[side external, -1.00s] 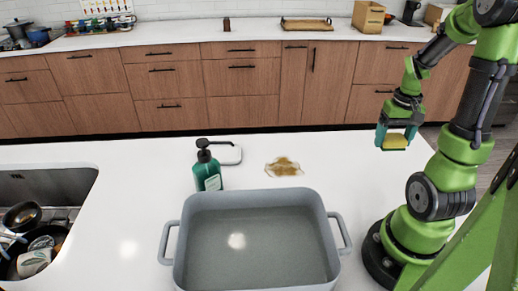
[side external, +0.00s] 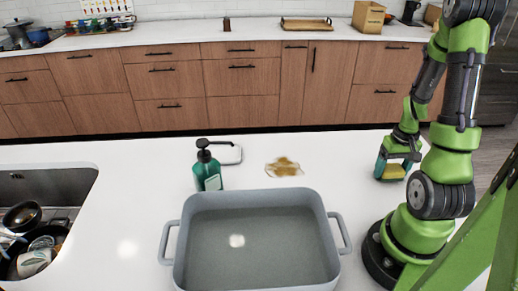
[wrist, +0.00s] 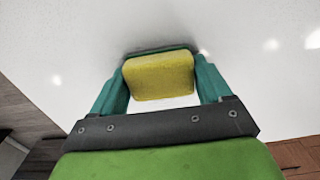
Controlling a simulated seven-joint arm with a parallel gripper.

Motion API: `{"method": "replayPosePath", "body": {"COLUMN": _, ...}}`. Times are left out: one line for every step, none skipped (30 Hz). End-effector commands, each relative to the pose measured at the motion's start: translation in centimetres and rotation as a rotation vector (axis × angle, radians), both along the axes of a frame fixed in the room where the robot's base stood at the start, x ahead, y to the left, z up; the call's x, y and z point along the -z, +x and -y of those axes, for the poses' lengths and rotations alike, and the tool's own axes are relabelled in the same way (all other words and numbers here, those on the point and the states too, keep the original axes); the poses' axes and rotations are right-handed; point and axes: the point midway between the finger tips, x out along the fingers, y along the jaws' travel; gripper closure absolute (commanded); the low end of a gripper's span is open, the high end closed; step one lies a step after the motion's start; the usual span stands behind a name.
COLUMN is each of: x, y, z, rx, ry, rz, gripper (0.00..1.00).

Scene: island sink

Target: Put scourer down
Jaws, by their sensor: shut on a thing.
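My gripper (side external: 394,166) is low over the right part of the white island top in the side external view. It is shut on the scourer (side external: 393,172), which has a yellow face. In the wrist view the scourer (wrist: 160,76) sits between the two teal fingers, yellow side toward the camera, with a thin dark green edge at its far side. The scourer is close to the worktop; I cannot tell whether it touches it.
A grey tub of water (side external: 190,235) stands at the front middle. A green soap bottle (side external: 208,172) and a white dish (side external: 231,154) stand behind it. A sink (side external: 50,185) is at the left. The worktop between stain and gripper is clear.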

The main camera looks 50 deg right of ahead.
Motion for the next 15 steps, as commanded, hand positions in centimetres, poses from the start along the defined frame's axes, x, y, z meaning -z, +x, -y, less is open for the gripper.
{"method": "replayPosePath", "body": {"x": -0.02, "y": 0.01, "z": 0.01, "rx": 0.0, "ry": 0.0, "rz": 0.0, "gripper": 0.5}}
{"method": "replayPosePath", "body": {"x": -0.02, "y": 0.01, "z": 0.01, "rx": 0.0, "ry": 0.0, "rz": 0.0, "gripper": 0.5}}
{"method": "replayPosePath", "body": {"x": 0.04, "y": 0.01, "z": 0.01, "rx": 0.0, "ry": 0.0, "rz": 0.0, "gripper": 0.5}}
{"method": "replayPosePath", "body": {"x": 0.12, "y": 0.0, "z": 0.0, "rx": 0.0, "ry": 0.001, "rz": -0.001, "gripper": 0.5}}
{"method": "replayPosePath", "body": {"x": 0.22, "y": -0.01, "z": 0.01, "rx": 0.0, "ry": 0.001, "rz": -0.001, "gripper": 0.5}}
{"method": "replayPosePath", "body": {"x": 0.29, "y": -0.01, "z": 0.02, "rx": -0.001, "ry": -0.001, "rz": -0.001, "gripper": 0.21}}
{"method": "replayPosePath", "body": {"x": 0.25, "y": 0.01, "z": 0.04, "rx": -0.001, "ry": -0.001, "rz": 0.0, "gripper": 0.16}}
{"method": "replayPosePath", "body": {"x": 0.24, "y": 0.01, "z": 0.03, "rx": -0.001, "ry": -0.001, "rz": 0.0, "gripper": 0.11}}
{"method": "replayPosePath", "body": {"x": 0.24, "y": 0.01, "z": 0.03, "rx": -0.001, "ry": -0.001, "rz": 0.0, "gripper": 0.05}}
{"method": "replayPosePath", "body": {"x": 0.24, "y": 0.01, "z": 0.03, "rx": -0.001, "ry": -0.001, "rz": -0.001, "gripper": 0.01}}
{"method": "replayPosePath", "body": {"x": 0.23, "y": 0.01, "z": 0.03, "rx": -0.001, "ry": 0.0, "rz": 0.0, "gripper": 0.0}}
{"method": "replayPosePath", "body": {"x": 0.23, "y": 0.01, "z": 0.03, "rx": -0.001, "ry": 0.0, "rz": 0.0, "gripper": 0.0}}
{"method": "replayPosePath", "body": {"x": 0.23, "y": 0.01, "z": 0.03, "rx": 0.0, "ry": 0.0, "rz": 0.0, "gripper": 0.0}}
{"method": "replayPosePath", "body": {"x": 0.23, "y": 0.01, "z": 0.03, "rx": 0.0, "ry": 0.0, "rz": 0.0, "gripper": 0.0}}
{"method": "replayPosePath", "body": {"x": 0.23, "y": 0.01, "z": 0.03, "rx": 0.0, "ry": -0.001, "rz": 0.001, "gripper": 0.0}}
